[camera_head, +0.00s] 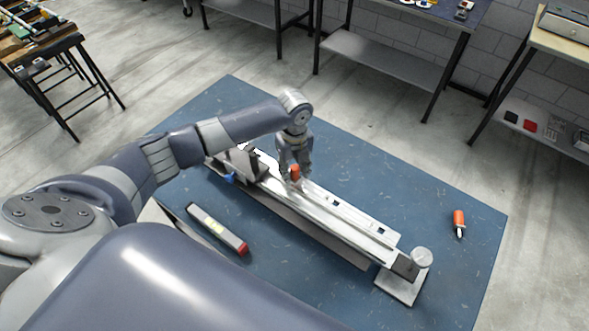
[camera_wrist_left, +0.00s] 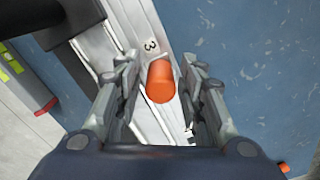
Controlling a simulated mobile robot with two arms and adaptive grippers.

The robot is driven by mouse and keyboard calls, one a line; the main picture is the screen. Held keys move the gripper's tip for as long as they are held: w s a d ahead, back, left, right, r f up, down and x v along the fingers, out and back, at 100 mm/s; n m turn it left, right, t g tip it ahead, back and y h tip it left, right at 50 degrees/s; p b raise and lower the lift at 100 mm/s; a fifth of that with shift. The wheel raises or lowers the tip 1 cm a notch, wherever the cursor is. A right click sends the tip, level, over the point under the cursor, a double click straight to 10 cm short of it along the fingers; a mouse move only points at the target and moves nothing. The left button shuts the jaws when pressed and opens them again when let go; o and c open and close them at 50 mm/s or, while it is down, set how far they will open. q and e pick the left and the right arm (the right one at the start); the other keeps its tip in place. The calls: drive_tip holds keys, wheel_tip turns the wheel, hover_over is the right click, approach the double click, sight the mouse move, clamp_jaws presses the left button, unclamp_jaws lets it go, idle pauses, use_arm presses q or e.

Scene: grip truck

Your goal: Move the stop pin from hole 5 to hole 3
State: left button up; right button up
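The stop pin (camera_head: 295,172) is an orange cylinder standing at the long slotted metal rail (camera_head: 345,222). In the left wrist view the orange pin (camera_wrist_left: 160,82) is right beside a label marked 3 (camera_wrist_left: 150,46). Its lower end is hidden, so I cannot tell how deep it sits in a hole. My left gripper (camera_head: 292,170) is over the rail with its fingers on either side of the pin. In the wrist view the left gripper (camera_wrist_left: 160,78) shows gaps between the fingers and the pin. My right gripper is not in view.
A level with red ends (camera_head: 218,229) lies on the blue mat (camera_head: 450,270) in front of the rail. An orange-handled tool (camera_head: 459,222) lies at the right.

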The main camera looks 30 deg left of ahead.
use_arm(q)
drive_tip(key=shift+r, duration=0.1)
wheel_tip(320, 180, up, 12)
idle(0.7)
idle(0.4)
